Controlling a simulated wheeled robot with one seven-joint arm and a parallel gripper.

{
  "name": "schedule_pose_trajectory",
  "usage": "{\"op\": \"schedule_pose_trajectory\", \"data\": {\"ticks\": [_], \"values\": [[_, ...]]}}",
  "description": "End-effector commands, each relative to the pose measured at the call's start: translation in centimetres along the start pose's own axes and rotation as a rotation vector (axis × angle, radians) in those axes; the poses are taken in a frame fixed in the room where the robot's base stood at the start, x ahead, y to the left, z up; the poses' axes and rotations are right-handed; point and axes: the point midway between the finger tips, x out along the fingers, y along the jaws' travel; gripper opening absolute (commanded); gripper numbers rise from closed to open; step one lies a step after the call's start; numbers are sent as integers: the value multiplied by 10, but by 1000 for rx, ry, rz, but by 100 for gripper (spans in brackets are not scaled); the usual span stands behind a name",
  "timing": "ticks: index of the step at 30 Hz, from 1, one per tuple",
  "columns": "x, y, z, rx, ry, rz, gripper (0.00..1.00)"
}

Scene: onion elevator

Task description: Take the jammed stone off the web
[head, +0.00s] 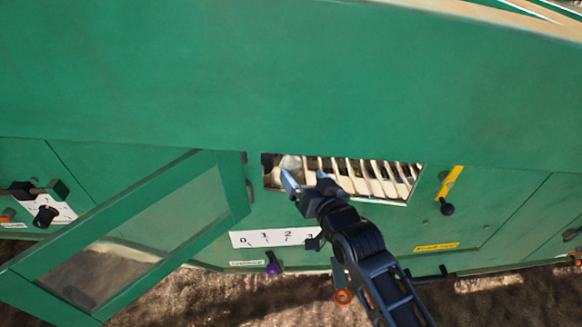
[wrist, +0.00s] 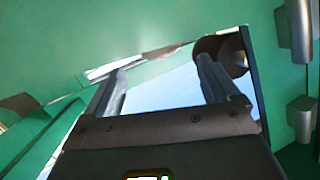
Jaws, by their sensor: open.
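My gripper (head: 305,180) is open at the lower left part of an opening in the green machine wall. Its two fingers also show in the wrist view (wrist: 161,72), spread apart with nothing visible between them.
A green framed door (head: 165,225) with a clear pane stands open left of the opening. A yellow lever (head: 450,184) with a black knob is to the right.

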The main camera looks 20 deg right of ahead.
Motion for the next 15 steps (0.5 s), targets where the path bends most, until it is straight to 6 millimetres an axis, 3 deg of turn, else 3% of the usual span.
{"op": "schedule_pose_trajectory", "data": {"ticks": [9, 15], "values": [[41, -2, 4, -1, 0, 0, 88], [55, -2, 4, -1, 0, 0, 88]]}}
